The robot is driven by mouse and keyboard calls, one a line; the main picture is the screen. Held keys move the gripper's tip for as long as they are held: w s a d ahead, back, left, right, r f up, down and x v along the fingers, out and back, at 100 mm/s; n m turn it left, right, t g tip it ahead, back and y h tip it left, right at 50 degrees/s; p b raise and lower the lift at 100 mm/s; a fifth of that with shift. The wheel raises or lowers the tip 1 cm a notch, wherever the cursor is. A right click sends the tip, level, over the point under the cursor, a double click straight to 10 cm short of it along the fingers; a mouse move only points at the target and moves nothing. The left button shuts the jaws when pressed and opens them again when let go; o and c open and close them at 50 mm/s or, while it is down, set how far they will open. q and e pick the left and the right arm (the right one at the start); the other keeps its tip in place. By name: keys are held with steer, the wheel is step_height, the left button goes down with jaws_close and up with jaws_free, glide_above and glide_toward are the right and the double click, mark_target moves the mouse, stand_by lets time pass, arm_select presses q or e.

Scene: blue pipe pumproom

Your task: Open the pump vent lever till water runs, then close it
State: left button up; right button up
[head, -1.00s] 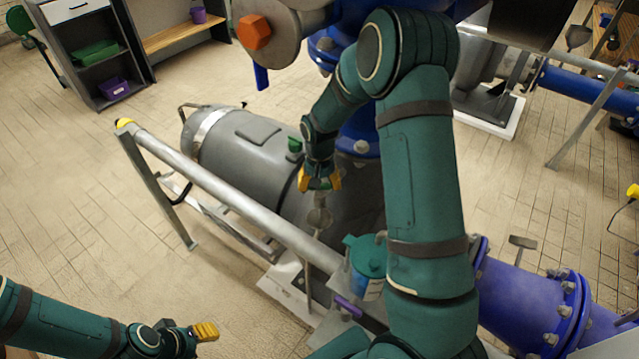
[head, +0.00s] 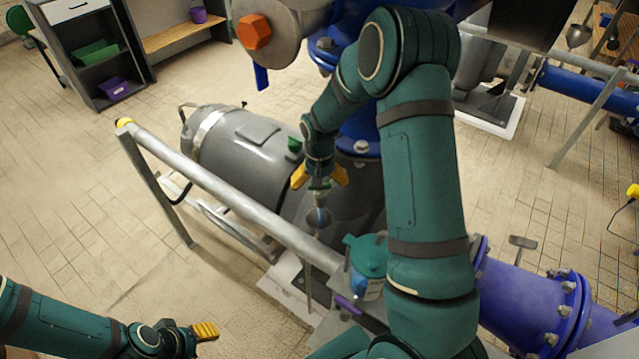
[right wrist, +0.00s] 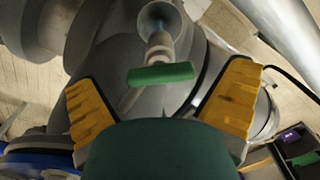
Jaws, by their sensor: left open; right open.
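The vent lever (right wrist: 160,74) is a green bar lying crosswise in the right wrist view, between and beyond my open fingertips and not gripped. My left gripper (head: 205,331) is empty at the lower left, away from the pump (head: 245,150).
A grey rail (head: 220,195) runs in front of the pump. A teal-lidded container (head: 367,262) stands right of the funnel, near a blue pipe (head: 525,300). A shelf unit (head: 95,55) stands at the back left. The tiled floor at left is clear.

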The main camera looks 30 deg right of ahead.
step_height(320, 180, up, 12)
stand_by(0.4)
steer(key=shift+f, duration=0.1)
stand_by(0.8)
steer(key=c, duration=0.8)
steer(key=n+p, duration=0.6)
steer(key=shift+s+d+r+n+g, duration=0.2)
steer(key=shift+s+d+n+g, duration=0.1)
steer(key=shift+s+g, duration=0.1)
steer(key=shift+c, duration=1.1)
arm_select(q)
step_height(320, 180, up, 13)
steer(key=w+p, duration=0.2)
steer(key=p, duration=0.4)
steer(key=shift+a+t, duration=0.3)
steer(key=shift+a, duration=0.15)
arm_select(e)
steer(key=f+n, duration=0.3)
steer(key=f, duration=0.1)
steer(key=f+n, duration=0.8)
steer(key=shift+w+f+t, duration=0.25)
steer(key=shift+t, duration=0.15)
arm_select(q)
steer(key=shift+f, duration=0.1)
arm_select(e)
jaws_close()
